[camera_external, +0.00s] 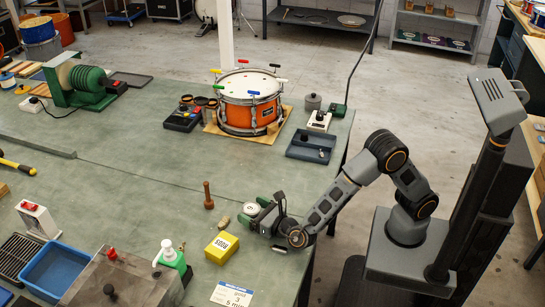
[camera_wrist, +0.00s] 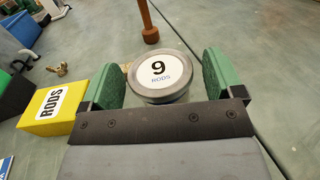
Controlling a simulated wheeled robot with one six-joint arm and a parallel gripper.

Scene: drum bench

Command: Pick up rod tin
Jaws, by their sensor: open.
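The rod tin (camera_wrist: 158,77) is a round grey tin with a white lid marked "9 RODS". It stands upright on the bench and also shows in the external view (camera_external: 250,209). My gripper (camera_wrist: 160,85) is open, with one green finger pad on each side of the tin. A small gap shows between the tin and each pad. In the external view my gripper (camera_external: 257,213) is low over the bench at the tin. The tin's lower side is mostly hidden.
A yellow box (camera_wrist: 50,105) marked "RODS" stands left of my gripper. A brown wooden peg (camera_wrist: 149,30) stands just beyond the tin. A small brass fitting (camera_wrist: 57,69) lies farther left. The green bench (camera_external: 140,200) is clear beyond the peg, toward the orange drum (camera_external: 248,115).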

